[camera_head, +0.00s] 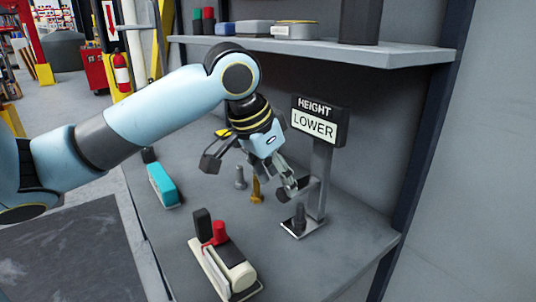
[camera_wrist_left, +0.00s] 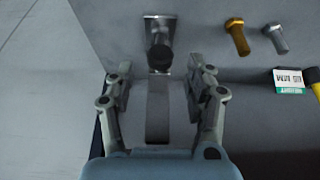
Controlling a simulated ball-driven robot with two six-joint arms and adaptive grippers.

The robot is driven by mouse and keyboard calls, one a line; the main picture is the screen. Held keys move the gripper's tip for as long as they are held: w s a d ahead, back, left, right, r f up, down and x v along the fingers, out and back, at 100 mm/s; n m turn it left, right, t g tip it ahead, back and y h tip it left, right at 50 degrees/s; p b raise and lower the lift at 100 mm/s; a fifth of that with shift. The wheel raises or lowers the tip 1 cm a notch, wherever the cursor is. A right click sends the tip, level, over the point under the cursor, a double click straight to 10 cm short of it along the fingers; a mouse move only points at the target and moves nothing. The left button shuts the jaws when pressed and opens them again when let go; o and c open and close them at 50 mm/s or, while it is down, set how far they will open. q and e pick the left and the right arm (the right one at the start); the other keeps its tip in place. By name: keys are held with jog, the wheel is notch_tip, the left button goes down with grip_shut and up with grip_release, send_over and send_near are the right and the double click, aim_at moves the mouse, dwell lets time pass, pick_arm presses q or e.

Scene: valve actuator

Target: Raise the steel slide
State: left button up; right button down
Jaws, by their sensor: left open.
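A grey upright post (camera_head: 322,175) stands on a small steel base plate (camera_head: 301,228), with a sign on top reading "HEIGHT LOWER" (camera_head: 316,122). A dark knob or bolt (camera_head: 299,216) rises from the plate. The plate (camera_wrist_left: 158,27) also shows in the left wrist view. There a grey steel strip (camera_wrist_left: 158,112), which looks like the slide, lies between my fingers with gaps on both sides. My left gripper (camera_head: 253,174) is open beside the post; its fingers also show in the wrist view (camera_wrist_left: 157,92). My right gripper is not in view.
A gold bolt (camera_head: 257,190) and a silver bolt (camera_head: 240,178) stand close to my left gripper. A teal block (camera_head: 163,186) and a white device with a red knob (camera_head: 229,268) lie on the bench. A shelf (camera_head: 310,48) hangs above the bench's back.

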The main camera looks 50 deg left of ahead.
pick_arm(q)
jog(key=v, duration=0.8)
jog(key=shift+r, duration=0.15)
jog(key=shift+s, duration=0.1)
